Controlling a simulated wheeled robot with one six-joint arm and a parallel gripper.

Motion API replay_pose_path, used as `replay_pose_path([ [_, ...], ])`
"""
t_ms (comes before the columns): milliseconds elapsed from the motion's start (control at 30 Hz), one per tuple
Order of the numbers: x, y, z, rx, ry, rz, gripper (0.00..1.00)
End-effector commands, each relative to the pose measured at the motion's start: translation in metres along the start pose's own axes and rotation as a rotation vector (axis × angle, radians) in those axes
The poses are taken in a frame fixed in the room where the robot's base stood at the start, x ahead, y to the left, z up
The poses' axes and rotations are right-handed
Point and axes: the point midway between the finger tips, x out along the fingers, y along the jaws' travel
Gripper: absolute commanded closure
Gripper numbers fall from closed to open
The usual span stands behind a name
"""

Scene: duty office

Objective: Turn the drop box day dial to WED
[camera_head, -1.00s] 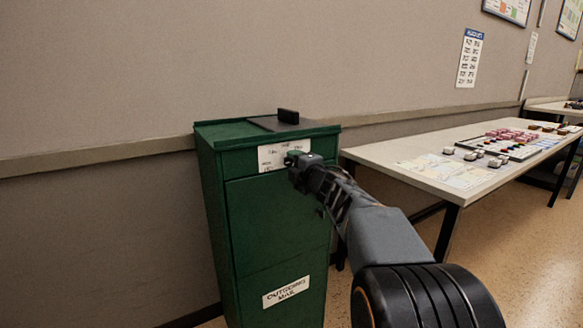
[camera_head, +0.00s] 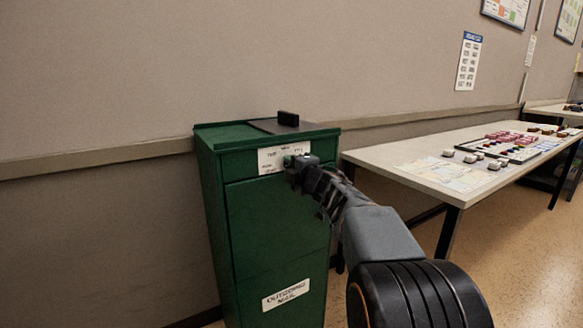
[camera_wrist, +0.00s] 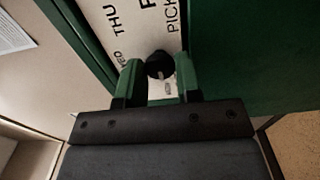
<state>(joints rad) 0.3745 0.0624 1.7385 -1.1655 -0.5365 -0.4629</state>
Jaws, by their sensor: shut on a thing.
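The green drop box (camera_head: 277,232) stands against the wall in the head view. Its white day plate (camera_head: 270,160) is on the upper front. In the wrist view the plate (camera_wrist: 130,30) shows "THU" and part of a day name ending in "ED" at its left. The black round day dial (camera_wrist: 160,64) has a pale pointer mark. My gripper (camera_wrist: 160,75) has its green-tipped fingers shut on the dial, one on each side. In the head view my gripper (camera_head: 297,163) is at the plate and hides the dial and part of the lettering.
A long table (camera_head: 420,165) with papers, stamps and small boxes stands to the right of the drop box. A black slot lid (camera_head: 288,119) with a handle is on the box top. An "OUTGOING MAIL" label (camera_head: 286,294) is on the lower front.

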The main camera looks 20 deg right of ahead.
Motion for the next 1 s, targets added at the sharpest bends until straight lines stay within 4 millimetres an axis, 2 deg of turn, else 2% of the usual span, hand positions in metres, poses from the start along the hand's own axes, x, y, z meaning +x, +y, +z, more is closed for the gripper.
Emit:
replay_pose_path([
  [267, -0.0001, 0.0010, 0.0001, 0.023, 0.000, -0.001, 0.92],
  [467, -0.0001, 0.0035, 0.0003, 0.122, -0.001, -0.002, 0.92],
  [1000, -0.0002, 0.0049, 0.0003, 0.619, -0.001, -0.002, 0.92],
])
